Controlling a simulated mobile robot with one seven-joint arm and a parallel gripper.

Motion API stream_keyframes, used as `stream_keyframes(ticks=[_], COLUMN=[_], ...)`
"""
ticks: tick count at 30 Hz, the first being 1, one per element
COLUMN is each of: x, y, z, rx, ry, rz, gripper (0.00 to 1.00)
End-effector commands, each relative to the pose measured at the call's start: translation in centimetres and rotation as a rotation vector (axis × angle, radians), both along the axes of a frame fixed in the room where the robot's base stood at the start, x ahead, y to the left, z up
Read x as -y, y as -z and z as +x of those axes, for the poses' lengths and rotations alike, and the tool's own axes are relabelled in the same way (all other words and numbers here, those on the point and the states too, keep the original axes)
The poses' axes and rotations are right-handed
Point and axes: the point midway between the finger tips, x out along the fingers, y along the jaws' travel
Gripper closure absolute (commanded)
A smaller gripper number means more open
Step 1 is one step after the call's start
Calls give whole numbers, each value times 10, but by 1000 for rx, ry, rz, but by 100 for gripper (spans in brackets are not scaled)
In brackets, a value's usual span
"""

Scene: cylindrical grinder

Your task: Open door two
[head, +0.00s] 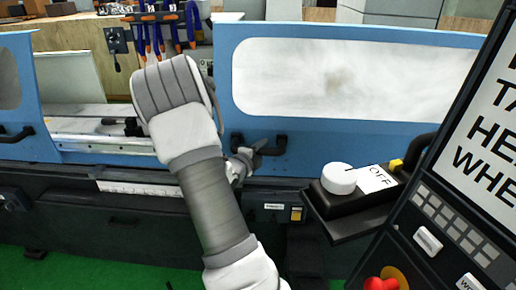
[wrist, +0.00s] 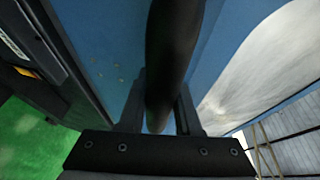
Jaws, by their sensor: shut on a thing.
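The right blue sliding door (head: 222,85) of the grinder has a large pale window (head: 345,80) and a black bar handle (head: 276,146) low near its left edge. My gripper (head: 254,152) is at that handle, partly hidden by my arm. In the wrist view the dark handle bar (wrist: 172,50) runs between the two fingers of my gripper (wrist: 158,112), which are shut on it. The left blue door (head: 18,70) has its own black handle (head: 14,134). Which door is door two is not marked in view.
An open gap between the doors shows the machine bed (head: 90,143) and blue-orange hoses (head: 160,25). A control panel (head: 450,200) stands close on the right, with a black box bearing a white knob (head: 340,178) jutting out. Green floor (head: 130,242) lies below.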

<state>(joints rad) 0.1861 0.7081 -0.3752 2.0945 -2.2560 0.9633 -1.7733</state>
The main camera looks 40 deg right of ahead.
Motion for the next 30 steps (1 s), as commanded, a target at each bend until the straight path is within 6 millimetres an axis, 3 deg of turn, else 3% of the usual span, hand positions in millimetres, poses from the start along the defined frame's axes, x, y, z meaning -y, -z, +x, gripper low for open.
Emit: stream_keyframes(ticks=[13, 14, 18, 30], x=[0, 0, 0, -6], y=[0, 0, 0, -1], z=[0, 0, 0, -1], rx=[-2, -2, 0, 1], ry=[-3, -3, -3, -5], rz=[1, 1, 0, 1], gripper=[100, 64, 39, 38])
